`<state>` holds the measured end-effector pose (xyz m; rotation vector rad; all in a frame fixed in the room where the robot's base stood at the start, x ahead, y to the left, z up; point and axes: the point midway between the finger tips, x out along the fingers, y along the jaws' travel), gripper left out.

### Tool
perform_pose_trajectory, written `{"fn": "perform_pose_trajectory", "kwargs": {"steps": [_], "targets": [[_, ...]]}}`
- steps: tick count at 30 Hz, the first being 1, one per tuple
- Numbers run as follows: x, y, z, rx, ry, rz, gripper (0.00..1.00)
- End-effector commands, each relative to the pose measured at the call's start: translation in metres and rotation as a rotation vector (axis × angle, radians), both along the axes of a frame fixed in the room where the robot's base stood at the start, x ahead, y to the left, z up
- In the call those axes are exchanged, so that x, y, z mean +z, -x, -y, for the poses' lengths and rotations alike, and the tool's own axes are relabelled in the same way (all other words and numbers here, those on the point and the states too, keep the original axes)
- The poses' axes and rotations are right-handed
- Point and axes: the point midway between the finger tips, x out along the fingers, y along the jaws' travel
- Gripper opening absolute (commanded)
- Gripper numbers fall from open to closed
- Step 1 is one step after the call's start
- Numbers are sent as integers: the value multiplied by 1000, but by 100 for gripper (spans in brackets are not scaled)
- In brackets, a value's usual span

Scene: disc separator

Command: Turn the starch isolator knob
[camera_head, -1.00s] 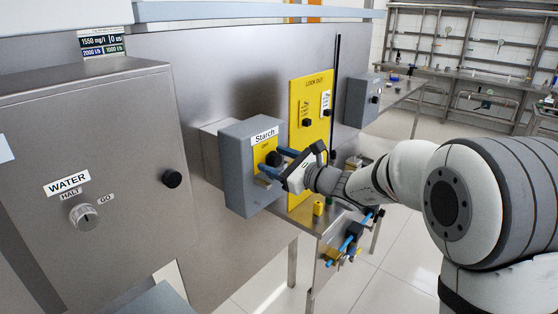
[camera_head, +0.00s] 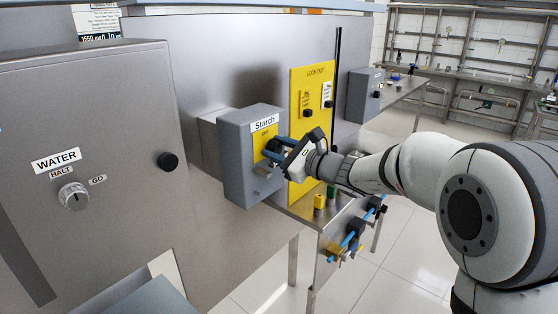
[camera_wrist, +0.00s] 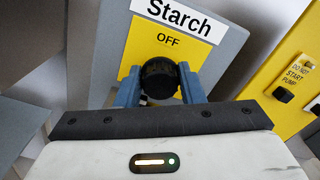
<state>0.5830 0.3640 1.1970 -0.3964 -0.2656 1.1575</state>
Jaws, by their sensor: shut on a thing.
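The starch isolator is a grey box (camera_head: 237,185) on the steel panel, labelled "Starch", with a yellow face plate. In the wrist view its round black knob (camera_wrist: 158,74) sits below the word "OFF" on the yellow plate (camera_wrist: 170,42). My gripper (camera_wrist: 159,84) has its blue fingers on both sides of the knob, shut on it. In the head view my gripper (camera_head: 275,154) is at the front of the box and largely hides the knob. The knob's pointer direction cannot be made out.
A yellow lockout board (camera_head: 312,90) with black knobs stands right behind the box. A "WATER" cabinet with a silver knob (camera_head: 73,196) is at left. A steel table (camera_head: 325,225) with small yellow and green pieces is below my gripper.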

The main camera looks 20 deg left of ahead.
Motion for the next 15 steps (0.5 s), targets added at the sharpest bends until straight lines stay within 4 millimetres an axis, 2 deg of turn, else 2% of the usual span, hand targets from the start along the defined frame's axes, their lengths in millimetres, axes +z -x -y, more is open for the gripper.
{"fn": "perform_pose_trajectory", "kwargs": {"steps": [1, 15], "targets": [[-9, 1, -1, 3, 11, 28, 12], [-4, 1, 0, 2, 92, 214, 12]]}}
